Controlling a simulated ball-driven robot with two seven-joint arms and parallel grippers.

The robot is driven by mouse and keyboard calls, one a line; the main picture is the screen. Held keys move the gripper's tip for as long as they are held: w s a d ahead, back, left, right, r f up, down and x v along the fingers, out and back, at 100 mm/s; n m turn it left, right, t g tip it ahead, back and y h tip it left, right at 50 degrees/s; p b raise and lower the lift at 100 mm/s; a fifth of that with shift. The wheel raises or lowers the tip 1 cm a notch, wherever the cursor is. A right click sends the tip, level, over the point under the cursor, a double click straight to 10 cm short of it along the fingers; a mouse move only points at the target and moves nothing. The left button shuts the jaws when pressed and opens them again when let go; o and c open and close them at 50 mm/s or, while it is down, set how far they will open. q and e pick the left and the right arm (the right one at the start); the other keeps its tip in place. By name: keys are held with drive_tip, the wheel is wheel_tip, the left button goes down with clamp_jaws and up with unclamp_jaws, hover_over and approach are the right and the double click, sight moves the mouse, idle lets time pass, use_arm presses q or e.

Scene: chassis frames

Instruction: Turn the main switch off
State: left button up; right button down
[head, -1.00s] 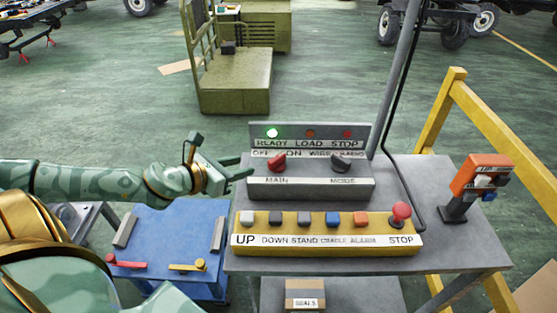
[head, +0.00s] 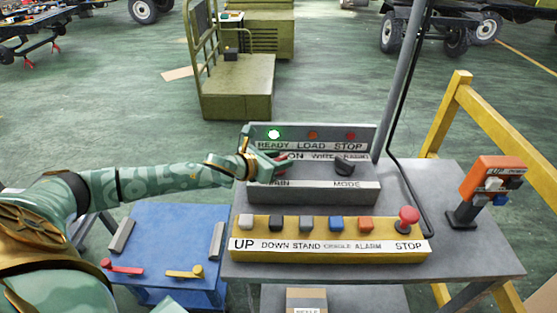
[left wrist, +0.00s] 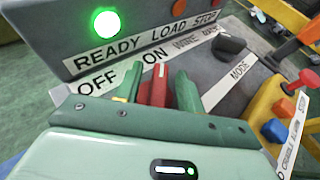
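The main switch is a red knob (head: 282,162) on the grey switch box (head: 330,190), above the MAIN label and below the OFF and ON labels. My left gripper (head: 274,166) is at this knob and partly hides it, the OFF label and the start of MAIN. In the left wrist view the red knob (left wrist: 158,88) stands between the two green fingers (left wrist: 160,92), with little or no gap at its sides; whether they press on it I cannot tell. The green READY lamp (head: 274,134) is lit. My right gripper is not in view.
A black MODE knob (head: 344,166) sits right of the main switch. A yellow button box (head: 330,250) with a red STOP button (head: 408,217) lies in front. A grey post (head: 404,80) rises behind, and an orange device (head: 490,180) stands at right.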

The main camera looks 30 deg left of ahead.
use_arm(q)
clamp_jaws()
